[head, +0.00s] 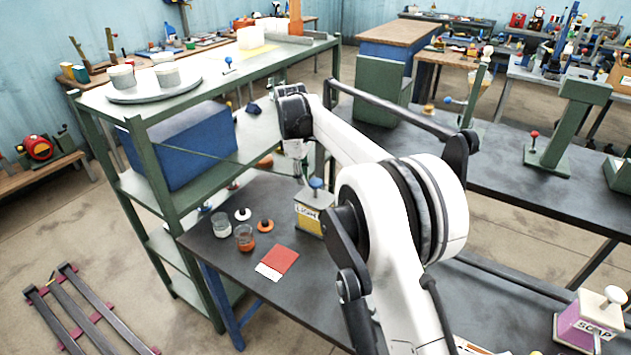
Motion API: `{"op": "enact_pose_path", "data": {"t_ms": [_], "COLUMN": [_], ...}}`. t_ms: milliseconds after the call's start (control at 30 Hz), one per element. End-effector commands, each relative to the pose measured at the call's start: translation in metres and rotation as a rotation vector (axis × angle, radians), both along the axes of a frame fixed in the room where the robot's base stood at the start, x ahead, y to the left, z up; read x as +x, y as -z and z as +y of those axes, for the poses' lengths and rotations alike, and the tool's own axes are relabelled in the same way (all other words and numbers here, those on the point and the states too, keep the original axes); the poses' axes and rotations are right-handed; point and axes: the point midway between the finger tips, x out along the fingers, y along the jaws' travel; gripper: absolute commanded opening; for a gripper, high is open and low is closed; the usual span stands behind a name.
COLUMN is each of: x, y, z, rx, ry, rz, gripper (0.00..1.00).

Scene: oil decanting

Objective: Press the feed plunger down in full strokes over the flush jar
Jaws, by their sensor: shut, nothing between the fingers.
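A yellow can labelled "LIGHT" (309,218) stands on the dark bench, with a blue plunger knob (316,183) on top. Two small glass jars stand to its left: one with pale contents (221,226) and one with orange-red contents (245,241). No label shows which is the flush jar. My gripper (302,177) points down from the wrist, just left of and near the blue knob. It is shut and empty; its fingers are small and dark here, and I cannot tell whether they touch the knob. No jar is seen directly under the can.
A white lid (242,214) and an orange lid (265,226) lie by the jars. A red-and-white card (278,262) lies in front. A green shelf rack (160,195) borders the bench at left. A soap pump (590,322) stands at lower right. My arm hides the bench's middle.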

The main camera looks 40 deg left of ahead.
Motion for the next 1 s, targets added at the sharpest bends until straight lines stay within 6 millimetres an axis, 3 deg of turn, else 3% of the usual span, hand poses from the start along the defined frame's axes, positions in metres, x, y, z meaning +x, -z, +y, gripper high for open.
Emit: {"op": "enact_pose_path", "data": {"t_ms": [267, 700, 1000], "x": [0.0, -0.003, -0.003], "y": [-0.009, -0.09, -0.117], "z": [0.001, 0.008, 0.011], "rx": [0.0, 0.0, 0.0], "ry": [0.0, 0.0, 0.001], "rz": [0.0, 0.0, 0.0], "gripper": [0.0, 0.0, 0.0]}}
